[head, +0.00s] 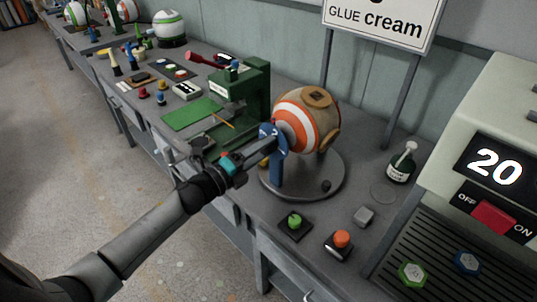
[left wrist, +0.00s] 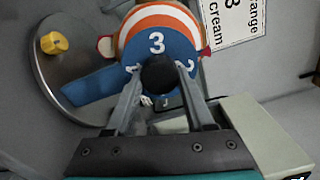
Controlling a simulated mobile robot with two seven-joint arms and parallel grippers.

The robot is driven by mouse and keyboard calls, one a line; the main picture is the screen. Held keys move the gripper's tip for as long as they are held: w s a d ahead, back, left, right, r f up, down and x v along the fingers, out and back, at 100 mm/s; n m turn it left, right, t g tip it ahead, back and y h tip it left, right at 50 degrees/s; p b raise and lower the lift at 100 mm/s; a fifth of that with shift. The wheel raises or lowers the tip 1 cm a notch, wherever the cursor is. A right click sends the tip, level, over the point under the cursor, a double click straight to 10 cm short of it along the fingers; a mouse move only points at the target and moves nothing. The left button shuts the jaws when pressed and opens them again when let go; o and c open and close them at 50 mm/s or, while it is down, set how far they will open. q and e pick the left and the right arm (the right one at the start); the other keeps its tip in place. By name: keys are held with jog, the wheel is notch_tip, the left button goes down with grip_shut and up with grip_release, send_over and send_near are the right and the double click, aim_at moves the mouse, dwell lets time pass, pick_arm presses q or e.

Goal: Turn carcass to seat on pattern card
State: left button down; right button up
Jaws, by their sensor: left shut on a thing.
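The carcass (head: 310,120) is a ball with orange and white stripes and tan patches, one marked with a dark sign. It sits on a blue stand over a round grey turntable (head: 322,185). In the left wrist view the ball (left wrist: 165,18) shows behind a blue disc (left wrist: 157,55) marked 3. My left gripper (head: 270,145) reaches the disc from the left. In the left wrist view its fingers (left wrist: 160,88) are shut on a round black knob (left wrist: 160,72) in front of the disc. I cannot pick out a pattern card for certain. My right gripper is not in view.
A green press (head: 250,95) stands left of the ball. Green (head: 294,223) and orange (head: 341,239) buttons sit at the bench front. A glue bottle (head: 400,165) stands to the right, by a machine showing 20 (head: 495,163). A sign (head: 383,20) reads GLUE cream.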

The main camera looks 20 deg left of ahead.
pick_arm(q)
jog(key=m+b, duration=0.1)
jog(key=m, duration=0.1)
jog(key=shift+f+m, duration=0.15)
jog(key=shift+m, duration=0.25)
jog(key=m+b, duration=0.1)
jog(key=m, duration=0.1)
jog(key=shift+m, duration=0.4)
jog(key=shift+f+m+b, duration=0.1)
jog(key=shift+m+b, duration=0.25)
jog(key=shift+m, duration=0.05)
jog(key=m+b, duration=0.1)
jog(key=m, duration=0.1)
jog(key=shift+a+m, duration=0.1)
jog(key=shift+m, duration=0.3)
jog(key=shift+a+m+b, duration=0.1)
jog(key=shift+m+b, duration=1.15)
jog(key=shift+m, duration=1.35)
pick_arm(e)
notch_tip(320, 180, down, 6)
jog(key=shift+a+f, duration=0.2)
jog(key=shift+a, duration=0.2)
pick_arm(q)
jog(key=shift+m, duration=0.3)
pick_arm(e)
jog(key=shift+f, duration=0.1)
pick_arm(q)
jog(key=shift+c, duration=1.3)
grip_release()
